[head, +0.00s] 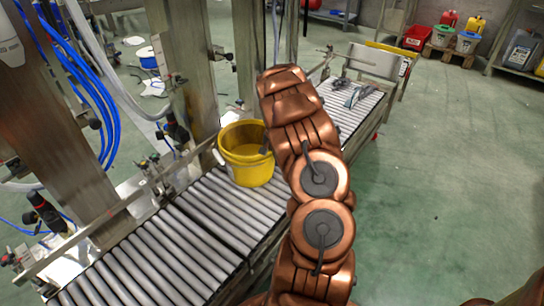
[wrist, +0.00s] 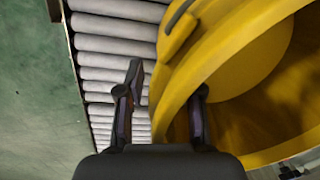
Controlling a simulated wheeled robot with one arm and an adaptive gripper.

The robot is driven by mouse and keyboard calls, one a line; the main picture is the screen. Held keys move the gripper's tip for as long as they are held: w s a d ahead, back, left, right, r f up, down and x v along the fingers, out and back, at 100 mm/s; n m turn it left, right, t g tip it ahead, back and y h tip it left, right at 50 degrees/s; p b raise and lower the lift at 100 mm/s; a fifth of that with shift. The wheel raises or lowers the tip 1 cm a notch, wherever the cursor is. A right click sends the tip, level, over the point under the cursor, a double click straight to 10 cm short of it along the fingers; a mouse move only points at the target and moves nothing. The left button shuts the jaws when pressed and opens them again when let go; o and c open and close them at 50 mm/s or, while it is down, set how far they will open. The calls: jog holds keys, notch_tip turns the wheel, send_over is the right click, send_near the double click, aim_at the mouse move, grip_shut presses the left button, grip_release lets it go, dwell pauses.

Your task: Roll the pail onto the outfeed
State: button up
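The yellow pail (head: 236,172) stands upright and open-topped on the roller conveyor (head: 185,245), beside the steel posts. In the wrist view the pail (wrist: 178,80) fills the right side, with its rim and inside close to me. My gripper (wrist: 168,82) is open at the pail's near side. Its left finger is over the rollers outside the pail, its right finger overlaps the pail's inside, and the wall passes between them with a gap on the left. In the head view my arm hides the gripper. A further roller stretch (head: 352,112) runs to the upper right; no label marks the outfeed.
Steel posts (head: 183,60) and a side rail (head: 95,228) with hoses line the conveyor's left. Metal parts (head: 357,94) lie on the far rollers, near an upright plate (head: 372,60). Green floor (head: 440,170) is clear on the right. Containers stand at the back.

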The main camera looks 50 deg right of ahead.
grip_shut()
jog(key=shift+r, duration=0.1)
dwell(0.5)
